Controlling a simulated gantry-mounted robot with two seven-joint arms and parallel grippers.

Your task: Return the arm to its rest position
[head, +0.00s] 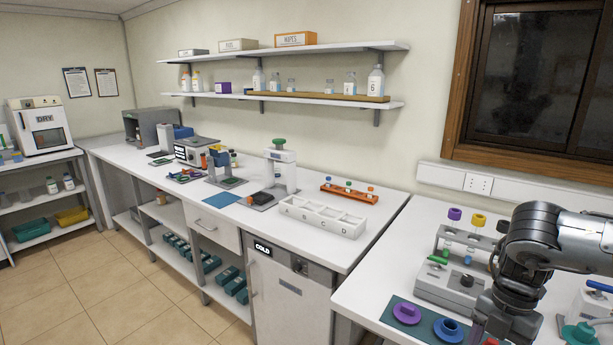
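My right arm (545,245) comes in from the right edge over the right-hand bench. It bends down at the elbow-like joint, and its lower part (508,318) runs out of the bottom edge. The fingers of my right gripper are below the picture, so what they hold is hidden. My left arm and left gripper are not in view.
Beside and behind my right arm stand a grey rack (465,243) with coloured-capped tubes and a grey device (447,284). A dark mat (395,318) carries purple (407,312) and blue (449,329) round pieces. A white compartment tray (322,217) sits on the long bench.

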